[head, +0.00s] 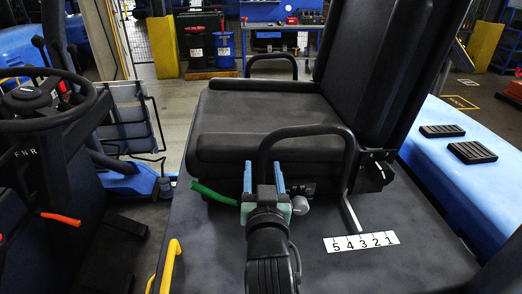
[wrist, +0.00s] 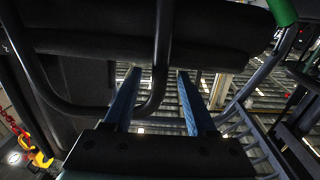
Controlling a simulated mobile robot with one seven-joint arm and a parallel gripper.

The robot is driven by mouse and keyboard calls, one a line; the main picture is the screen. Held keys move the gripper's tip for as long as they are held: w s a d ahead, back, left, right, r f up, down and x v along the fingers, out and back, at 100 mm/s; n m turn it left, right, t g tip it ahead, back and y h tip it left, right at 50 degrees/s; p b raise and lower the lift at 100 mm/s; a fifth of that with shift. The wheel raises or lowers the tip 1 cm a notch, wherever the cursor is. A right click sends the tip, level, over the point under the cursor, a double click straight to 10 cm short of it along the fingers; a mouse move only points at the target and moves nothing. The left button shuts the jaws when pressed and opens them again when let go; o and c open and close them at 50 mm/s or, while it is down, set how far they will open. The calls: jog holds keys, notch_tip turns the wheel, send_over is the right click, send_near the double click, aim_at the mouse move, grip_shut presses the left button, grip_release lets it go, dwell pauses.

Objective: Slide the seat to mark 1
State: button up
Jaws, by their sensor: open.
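The seat is black, with a cushion (head: 255,118) and a tall backrest (head: 375,60). A black tube rail (head: 305,130) loops along its near side and shows in the wrist view (wrist: 163,40). My gripper (head: 264,176) is open and empty at the near side. Its blue fingers appear on either side of the rail's front leg; contact is not clear. A white plate (head: 362,242) reads 5 4 3 2 1 from left to right. A green-gripped lever (head: 213,193) is left of my gripper.
A steering wheel (head: 40,95) and a red-tipped lever (head: 62,218) stand at the left. A yellow handle (head: 170,262) rises at the front. A blue body panel (head: 450,155) with two black pads lies at the right. The dark deck around the plate is clear.

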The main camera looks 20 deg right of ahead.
jog(key=shift+p+x, duration=0.45)
jog(key=shift+x, duration=2.5)
grip_shut()
